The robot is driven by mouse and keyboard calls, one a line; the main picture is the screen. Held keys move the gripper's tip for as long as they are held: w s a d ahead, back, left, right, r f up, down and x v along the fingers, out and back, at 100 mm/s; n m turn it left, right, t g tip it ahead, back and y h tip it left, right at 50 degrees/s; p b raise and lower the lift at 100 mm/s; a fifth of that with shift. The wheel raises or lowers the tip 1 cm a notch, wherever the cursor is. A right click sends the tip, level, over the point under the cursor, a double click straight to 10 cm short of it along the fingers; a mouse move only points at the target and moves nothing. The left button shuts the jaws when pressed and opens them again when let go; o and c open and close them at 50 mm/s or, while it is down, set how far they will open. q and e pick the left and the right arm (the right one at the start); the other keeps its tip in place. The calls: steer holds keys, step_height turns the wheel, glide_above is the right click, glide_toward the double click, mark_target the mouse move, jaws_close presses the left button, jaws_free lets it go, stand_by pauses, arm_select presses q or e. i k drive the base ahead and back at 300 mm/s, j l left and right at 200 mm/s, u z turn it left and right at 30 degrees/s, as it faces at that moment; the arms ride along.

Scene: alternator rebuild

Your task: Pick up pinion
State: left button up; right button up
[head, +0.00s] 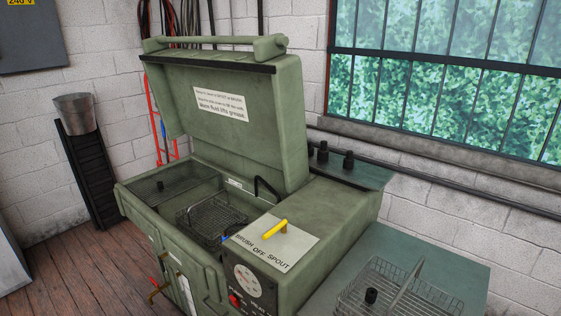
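I cannot tell for sure which thing is the pinion. A small dark cylindrical part (371,295) stands in or behind the wire basket (345,300) at the lower right. Several dark knob-like parts (348,160) stand on the green ledge behind the washer. Another small dark piece (160,185) shows in the left of the washer's tub. Neither of my grippers is in the head view.
The green parts washer (205,262) stands with its lid (245,115) raised. A wire basket (210,215) sits in its tub. The green bench top (465,275) is bare at the right.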

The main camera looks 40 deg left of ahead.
mark_target(160, 185)
steer(key=u, duration=2.05)
steer(key=i+z, duration=0.2)
steer(key=z, duration=0.25)
steer(key=i+j+z, duration=0.15)
steer(key=z, duration=0.35)
